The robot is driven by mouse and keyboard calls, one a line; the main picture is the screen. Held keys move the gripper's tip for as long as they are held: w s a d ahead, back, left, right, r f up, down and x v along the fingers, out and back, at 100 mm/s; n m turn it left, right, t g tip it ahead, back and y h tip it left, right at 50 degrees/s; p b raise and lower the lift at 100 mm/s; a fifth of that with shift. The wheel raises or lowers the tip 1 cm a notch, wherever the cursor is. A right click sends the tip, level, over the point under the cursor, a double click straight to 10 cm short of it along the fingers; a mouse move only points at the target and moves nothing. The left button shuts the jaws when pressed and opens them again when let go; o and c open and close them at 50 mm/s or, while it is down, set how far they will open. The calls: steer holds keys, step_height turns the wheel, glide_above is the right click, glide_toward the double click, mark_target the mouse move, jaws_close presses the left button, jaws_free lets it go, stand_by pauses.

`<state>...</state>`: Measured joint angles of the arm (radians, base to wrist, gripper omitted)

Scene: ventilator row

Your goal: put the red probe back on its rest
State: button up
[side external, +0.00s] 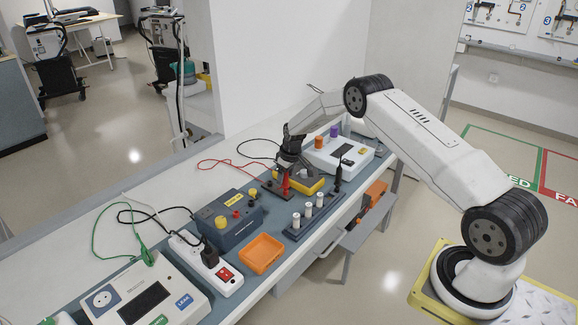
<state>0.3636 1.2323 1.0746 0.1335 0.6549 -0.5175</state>
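The red probe (285,185) stands roughly upright, directly below my gripper (287,167). Its upper part is hidden by the fingers, so I cannot tell whether they are closed on it. A red lead (222,162) loops away to the left. A small dark base (272,190) lies at the probe's foot and may be its rest; I cannot tell whether the probe touches it. A black probe (338,177) stands upright to the right.
A yellow meter (312,185) sits close beside my gripper, with a white device (358,163) behind. White cylinders stand on a dark rack (299,235) in front. A dark power box (229,235), orange tray (262,252) and power strip (230,283) stand nearer the camera.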

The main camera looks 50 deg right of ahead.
steer(key=shift+r, duration=0.15)
steer(key=v, duration=0.7)
steer(key=shift+r, duration=0.3)
steer(key=shift+a, duration=0.1)
stand_by(0.3)
steer(key=s+a+r, duration=0.8)
steer(key=s+a, duration=0.2)
steer(key=a, duration=0.2)
steer(key=s+a+r, duration=0.1)
steer(key=s+a, duration=0.3)
steer(key=s, duration=0.5)
steer(key=s+a+r, duration=0.1)
steer(key=s+a, duration=0.3)
steer(key=s, duration=0.5)
steer(key=shift+s+a+m, duration=0.15)
steer(key=shift+a+m, duration=0.05)
steer(key=shift+m, duration=0.1)
